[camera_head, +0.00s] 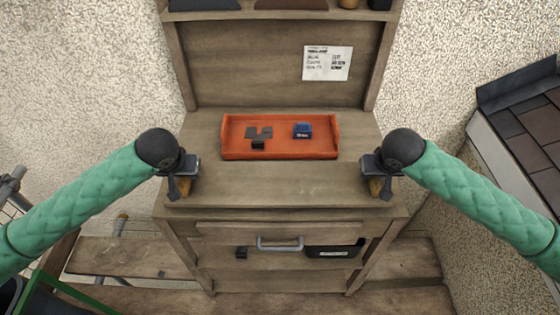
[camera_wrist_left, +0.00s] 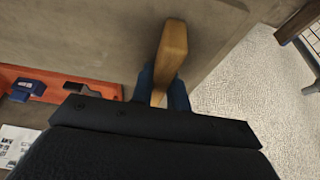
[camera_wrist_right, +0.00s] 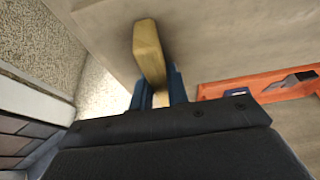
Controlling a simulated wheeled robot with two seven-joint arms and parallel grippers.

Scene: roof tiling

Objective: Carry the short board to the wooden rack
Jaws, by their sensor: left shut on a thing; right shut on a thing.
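My left gripper (camera_head: 180,190) is shut on a light brown wooden piece at the left front of a wooden bench with shelves (camera_head: 280,180). The piece (camera_wrist_left: 171,50) sticks up between the jaws in the left wrist view. My right gripper (camera_head: 378,188) is shut on a similar wooden piece at the right front; it shows in the right wrist view (camera_wrist_right: 148,50). I see no board spanning between the grippers, and cannot tell whether the pieces touch the bench top. No separate wooden rack can be made out with certainty.
An orange tray (camera_head: 230,150) on the bench holds dark parts and a blue box (camera_head: 302,130). A paper sheet (camera_head: 327,63) hangs on the back panel. Tiled roofing (camera_head: 515,125) is at right, a plank (camera_head: 120,258) lower left.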

